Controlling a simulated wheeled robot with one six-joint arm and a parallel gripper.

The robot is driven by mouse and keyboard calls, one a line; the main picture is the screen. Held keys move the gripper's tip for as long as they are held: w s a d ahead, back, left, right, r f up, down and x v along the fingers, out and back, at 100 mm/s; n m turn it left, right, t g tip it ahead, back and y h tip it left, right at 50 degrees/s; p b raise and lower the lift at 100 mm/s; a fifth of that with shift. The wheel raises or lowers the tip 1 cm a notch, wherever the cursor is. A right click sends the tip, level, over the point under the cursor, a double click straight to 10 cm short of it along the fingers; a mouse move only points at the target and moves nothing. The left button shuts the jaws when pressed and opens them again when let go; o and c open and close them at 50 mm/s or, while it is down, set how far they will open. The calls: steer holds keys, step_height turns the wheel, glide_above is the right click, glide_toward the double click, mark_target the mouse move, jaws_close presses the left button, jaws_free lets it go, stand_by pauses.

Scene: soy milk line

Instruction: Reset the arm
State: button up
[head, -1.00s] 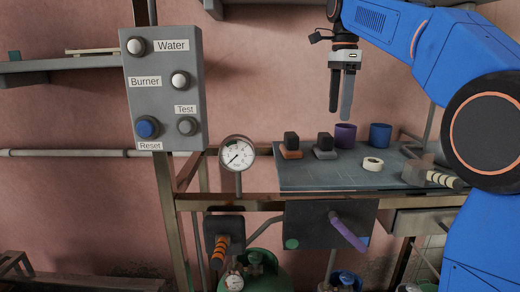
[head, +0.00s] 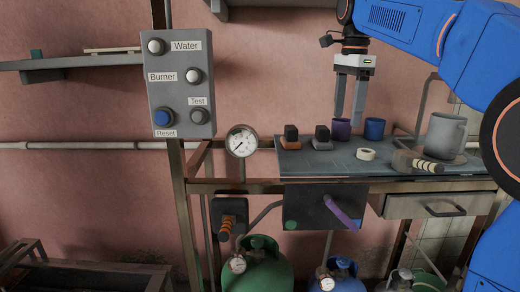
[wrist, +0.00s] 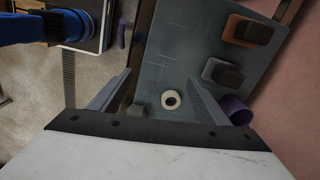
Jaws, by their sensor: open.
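My gripper (head: 350,112) hangs fingers down above the grey worktable (head: 310,163) in the head view. Its two fingers are apart with nothing between them. In the wrist view the fingers (wrist: 155,95) spread over the table, and a cream tape ring (wrist: 171,100) lies below them on the tabletop. The ring also shows in the head view (head: 366,154). The blue arm above the gripper is mine.
Two small dark-topped blocks, orange-based (head: 291,134) and grey-based (head: 322,136), a purple cup (head: 341,128), a blue cup (head: 374,128) and a grey pot (head: 445,135) stand on the table. A button panel (head: 180,85) and gauge (head: 241,141) are left. Gas cylinders (head: 263,262) stand below.

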steer(key=s+d+f+n+t, duration=0.2)
steer(key=s+f+n, duration=0.6)
steer(key=s+f, duration=0.7)
steer(key=s+d+f+n+t, duration=0.2)
steer(key=s+f+n, duration=0.6)
steer(key=s+f, duration=0.8)
step_height(320, 180, down, 3)
steer(key=shift+d+r, duration=0.2)
steer(key=shift+d, duration=0.55)
